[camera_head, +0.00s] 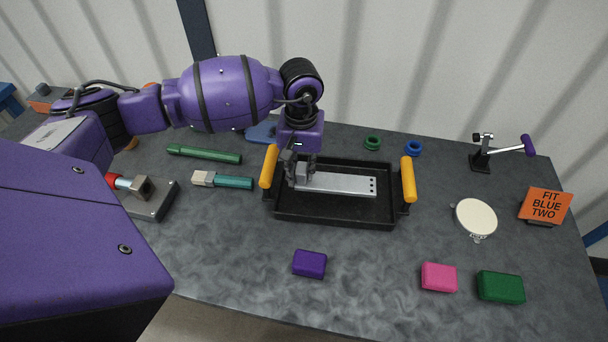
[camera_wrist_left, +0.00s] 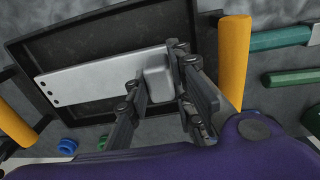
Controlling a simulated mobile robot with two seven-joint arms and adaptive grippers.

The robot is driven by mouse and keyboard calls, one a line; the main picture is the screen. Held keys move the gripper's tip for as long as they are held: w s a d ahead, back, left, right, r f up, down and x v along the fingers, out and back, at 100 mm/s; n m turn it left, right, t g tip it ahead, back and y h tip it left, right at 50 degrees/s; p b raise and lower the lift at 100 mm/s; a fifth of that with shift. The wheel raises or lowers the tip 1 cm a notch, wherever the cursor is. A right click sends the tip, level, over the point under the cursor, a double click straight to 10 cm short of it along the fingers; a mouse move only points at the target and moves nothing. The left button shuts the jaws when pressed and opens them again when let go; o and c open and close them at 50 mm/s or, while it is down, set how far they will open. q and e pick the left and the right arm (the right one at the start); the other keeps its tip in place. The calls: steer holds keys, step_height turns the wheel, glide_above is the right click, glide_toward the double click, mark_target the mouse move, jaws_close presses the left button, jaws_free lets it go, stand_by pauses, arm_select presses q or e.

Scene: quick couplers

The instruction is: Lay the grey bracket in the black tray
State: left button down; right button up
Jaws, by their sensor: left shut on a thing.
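The grey bracket (camera_head: 345,184) is a flat light plate with small holes at its right end and a raised block at its left end. It is over or in the black tray (camera_head: 335,215), within the rim as the head view sees it. I cannot tell whether it touches the tray floor. My left gripper (camera_head: 300,182) is shut on the bracket's block end at the tray's left side. In the left wrist view the bracket (camera_wrist_left: 100,78) runs from the fingers (camera_wrist_left: 160,85) across the tray (camera_wrist_left: 75,35). My right gripper is not in view.
The tray has yellow handles at its left (camera_head: 269,166) and right (camera_head: 408,179). Green (camera_head: 205,154) and teal-handled (camera_head: 233,182) tools lie to the left. Purple (camera_head: 310,264), pink (camera_head: 439,277) and green (camera_head: 500,287) blocks lie in front. A white disc (camera_head: 476,217) and an orange sign (camera_head: 545,205) are at right.

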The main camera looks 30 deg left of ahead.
arm_select(q)
steer(key=shift+w+f, duration=0.75)
steer(key=shift+f, duration=0.05)
steer(key=shift+a+f, duration=0.1)
steer(key=shift+f, duration=1.45)
steer(key=shift+f, duration=0.2)
steer(key=c, duration=1.5)
jaws_free()
steer(key=shift+c, duration=0.2)
